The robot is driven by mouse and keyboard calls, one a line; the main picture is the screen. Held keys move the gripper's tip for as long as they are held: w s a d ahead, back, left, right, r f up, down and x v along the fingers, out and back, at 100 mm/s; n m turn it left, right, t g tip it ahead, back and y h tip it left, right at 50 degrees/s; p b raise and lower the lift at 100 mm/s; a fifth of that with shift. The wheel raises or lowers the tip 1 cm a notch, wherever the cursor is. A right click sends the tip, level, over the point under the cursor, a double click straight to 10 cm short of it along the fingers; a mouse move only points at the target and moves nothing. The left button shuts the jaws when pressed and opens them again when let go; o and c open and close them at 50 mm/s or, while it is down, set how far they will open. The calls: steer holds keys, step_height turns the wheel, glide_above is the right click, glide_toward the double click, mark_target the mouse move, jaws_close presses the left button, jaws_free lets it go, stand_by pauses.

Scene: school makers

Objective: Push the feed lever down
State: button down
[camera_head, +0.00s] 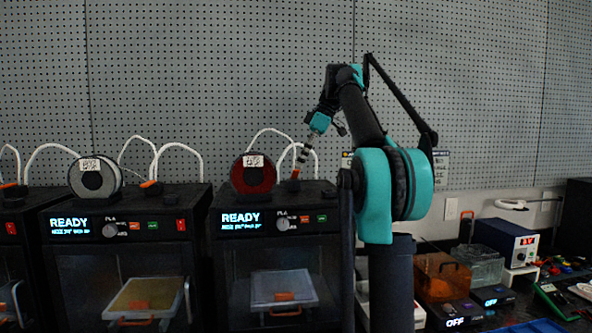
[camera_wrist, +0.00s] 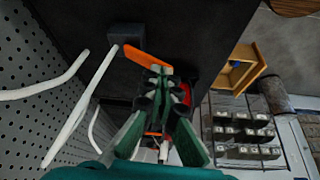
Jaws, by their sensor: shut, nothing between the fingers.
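The orange feed lever (camera_wrist: 147,58) shows in the wrist view, running from a small dark block on top of the black printer to just ahead of my fingertips. In the head view, my gripper (camera_head: 297,170) reaches down behind the printer's front edge, to the right of the red spool, and an orange part shows at its tip. My gripper (camera_wrist: 158,72) is shut and empty, with its tips at the lever's free end. I cannot tell whether they touch it. The printer (camera_head: 270,248) shows READY on its screen.
The red filament spool (camera_head: 254,173) stands just left of my gripper. White tubes (camera_wrist: 80,105) arch beside the lever near the pegboard (camera_wrist: 30,120). Another printer (camera_head: 125,245) with a grey spool (camera_head: 95,177) stands to the left. The bench at right holds a power supply (camera_head: 505,243).

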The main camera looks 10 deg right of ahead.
step_height(320, 180, down, 2)
steer(key=shift+f, duration=0.25)
steer(key=shift+s+d+r, duration=0.15)
steer(key=shift+d+r, duration=0.15)
steer(key=shift+d, duration=0.45)
steer(key=shift+s+d+r, duration=0.1)
steer(key=shift+d+r, duration=0.15)
steer(key=shift+d, duration=0.5)
steer(key=v, duration=0.7)
steer(key=shift+r, duration=0.25)
